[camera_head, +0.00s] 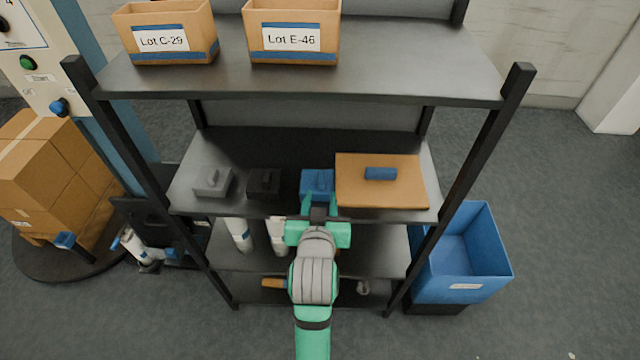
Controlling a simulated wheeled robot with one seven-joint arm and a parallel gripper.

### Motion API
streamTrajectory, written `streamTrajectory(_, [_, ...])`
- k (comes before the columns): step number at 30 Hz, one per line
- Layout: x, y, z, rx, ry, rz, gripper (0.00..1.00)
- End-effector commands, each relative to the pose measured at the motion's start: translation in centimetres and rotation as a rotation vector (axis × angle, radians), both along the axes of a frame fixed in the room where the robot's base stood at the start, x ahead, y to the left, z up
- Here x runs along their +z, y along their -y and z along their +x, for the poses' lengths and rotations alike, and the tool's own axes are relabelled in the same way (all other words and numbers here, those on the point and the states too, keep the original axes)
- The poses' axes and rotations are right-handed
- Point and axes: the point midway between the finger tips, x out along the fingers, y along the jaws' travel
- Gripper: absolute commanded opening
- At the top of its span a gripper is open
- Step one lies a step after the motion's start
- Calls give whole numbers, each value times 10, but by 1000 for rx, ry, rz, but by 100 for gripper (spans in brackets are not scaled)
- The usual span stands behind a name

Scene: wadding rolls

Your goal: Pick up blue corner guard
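A blue corner guard (317,182) sits on the middle shelf (285,146), with a raised part on top. It is right of a black guard of similar shape (264,183) and left of a cardboard sheet (382,196). My gripper (319,203) is at the shelf's front edge, just in front of the blue guard. The gripper hides part of the guard's front edge.
A grey guard (213,181) stands at the shelf's left. A blue roll (380,173) lies on the cardboard. Dark posts flank the rack. A blue crate (466,275) stands to the right.

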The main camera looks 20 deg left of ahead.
Motion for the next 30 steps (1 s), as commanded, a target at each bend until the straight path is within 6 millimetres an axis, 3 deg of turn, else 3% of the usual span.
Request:
streamTrajectory(5, [9, -7, 8, 7, -7, 0, 36])
streamTrajectory(13, [-6, -17, 41, 7, -8, -1, 36])
streamTrajectory(22, [-15, -22, 60, 7, -8, -1, 36])
streamTrajectory(30, [-31, -29, 92, 6, -7, 1, 36])
